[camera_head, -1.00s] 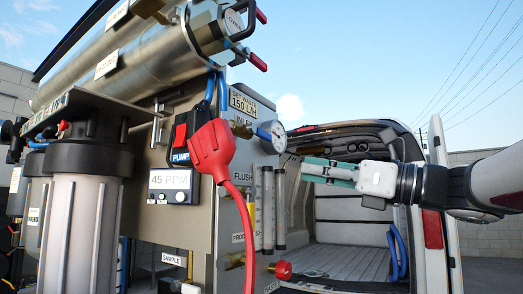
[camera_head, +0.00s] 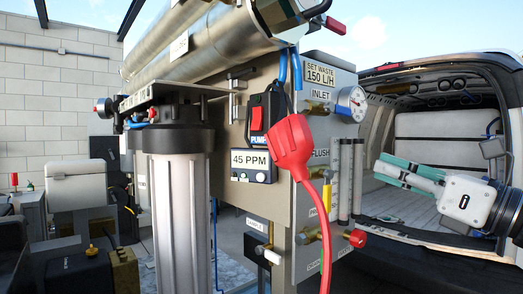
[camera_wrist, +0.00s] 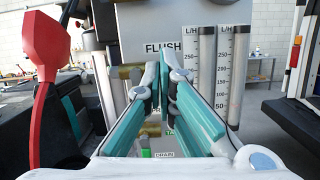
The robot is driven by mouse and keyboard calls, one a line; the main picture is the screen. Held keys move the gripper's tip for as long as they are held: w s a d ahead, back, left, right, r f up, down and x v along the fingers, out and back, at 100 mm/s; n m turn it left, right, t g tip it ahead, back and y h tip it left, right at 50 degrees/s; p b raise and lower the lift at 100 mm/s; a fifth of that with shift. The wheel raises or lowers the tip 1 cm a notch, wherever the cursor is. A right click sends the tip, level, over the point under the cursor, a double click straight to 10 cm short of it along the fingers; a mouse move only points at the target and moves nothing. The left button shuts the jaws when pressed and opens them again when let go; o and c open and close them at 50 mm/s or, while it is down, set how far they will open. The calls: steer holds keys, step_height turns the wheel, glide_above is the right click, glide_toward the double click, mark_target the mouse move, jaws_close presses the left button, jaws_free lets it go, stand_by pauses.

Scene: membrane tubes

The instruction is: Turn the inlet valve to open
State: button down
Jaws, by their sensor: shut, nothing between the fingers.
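The panel's INLET label (camera_head: 318,90) is in the head view, with a brass valve fitting (camera_head: 316,107) just below it, left of the round gauge (camera_head: 350,103). I cannot make out a handle on the inlet valve or tell how it is turned. My gripper (camera_head: 381,170) is at the right of the panel, lower than the inlet fitting and clear of it. Its teal fingers are shut and empty. In the wrist view, the fingertips (camera_wrist: 163,72) point at the panel below the FLUSH label (camera_wrist: 164,48). The inlet fitting is out of that view.
A red plug and cable (camera_head: 293,150) hang before the panel's left part. Clear flow tubes (camera_head: 345,178) stand between the panel and my gripper. A red knob (camera_head: 356,238) sticks out low on the panel. An open van (camera_head: 425,130) stands behind.

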mark_target(339, 110)
steer(key=w+a+r+p, duration=0.3)
steer(key=w+a+r, duration=0.1)
steer(key=w+r, duration=0.2)
steer(key=shift+w, duration=0.3)
steer(key=shift+w+r, duration=0.1)
stand_by(0.3)
steer(key=shift+d+r+n+b, duration=0.1)
steer(key=shift+r+n+b, duration=0.6)
steer(key=shift+b, duration=0.45)
steer(key=shift+w+f, duration=0.1)
